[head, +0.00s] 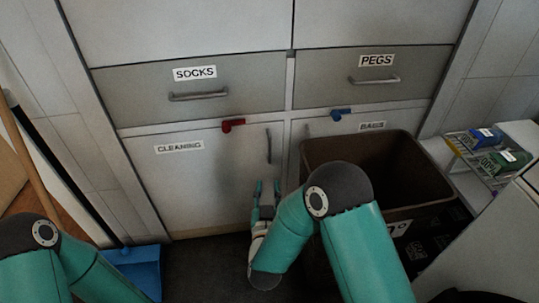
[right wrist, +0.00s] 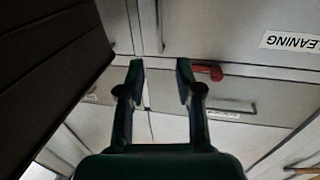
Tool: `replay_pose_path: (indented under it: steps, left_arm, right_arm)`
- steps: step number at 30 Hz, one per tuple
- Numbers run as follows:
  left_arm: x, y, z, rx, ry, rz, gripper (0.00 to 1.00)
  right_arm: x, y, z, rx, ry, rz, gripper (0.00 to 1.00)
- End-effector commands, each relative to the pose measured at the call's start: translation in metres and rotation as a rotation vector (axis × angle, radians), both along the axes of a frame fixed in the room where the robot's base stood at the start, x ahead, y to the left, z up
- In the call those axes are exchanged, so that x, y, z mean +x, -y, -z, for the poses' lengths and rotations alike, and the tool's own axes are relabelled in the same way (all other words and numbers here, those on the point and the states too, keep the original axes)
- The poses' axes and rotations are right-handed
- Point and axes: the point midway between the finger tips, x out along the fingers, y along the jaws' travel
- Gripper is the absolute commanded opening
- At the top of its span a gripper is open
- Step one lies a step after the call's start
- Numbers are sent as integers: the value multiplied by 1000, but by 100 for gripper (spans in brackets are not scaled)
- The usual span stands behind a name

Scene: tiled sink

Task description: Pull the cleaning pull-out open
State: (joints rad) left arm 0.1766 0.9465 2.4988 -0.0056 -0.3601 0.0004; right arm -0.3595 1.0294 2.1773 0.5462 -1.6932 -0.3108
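The cleaning pull-out (head: 190,185) is a pale front low in the cabinet, flush with it and marked by a CLEANING label (head: 180,147). Its upright grey handle (head: 268,146) is near its right edge. A red catch (head: 233,125) sits at its top edge, and also shows in the right wrist view (right wrist: 208,72). My right gripper (head: 265,187) is below the handle, fingers up toward it. Its fingers (right wrist: 161,72) are apart with nothing between the tips in the right wrist view. My left gripper is out of view; only its arm shows at lower left.
A brown bin (head: 315,155) stands close right of my right gripper, before the bags front (head: 312,127). The SOCKS drawer (head: 150,98) and PEGS drawer (head: 325,92) above are shut. A blue dustpan (head: 140,263) lies at left. Dark floor (head: 205,265) before the pull-out is clear.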

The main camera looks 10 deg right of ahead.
Motion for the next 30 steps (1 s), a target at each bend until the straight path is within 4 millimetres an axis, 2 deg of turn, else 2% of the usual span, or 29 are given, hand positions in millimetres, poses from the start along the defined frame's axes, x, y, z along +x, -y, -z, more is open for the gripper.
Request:
replay_pose_path:
  steps: [5, 18, 24, 30]
  left_arm:
    - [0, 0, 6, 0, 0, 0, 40]
    - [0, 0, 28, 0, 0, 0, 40]
    - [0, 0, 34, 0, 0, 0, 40]
    - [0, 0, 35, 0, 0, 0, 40]
  right_arm:
    - [28, 7, 0, 1, 3, 4, 35]
    - [119, 25, 1, -1, 3, 3, 35]
    - [145, 30, 1, -2, 0, 2, 35]
    - [155, 32, 0, -2, 0, 1, 35]
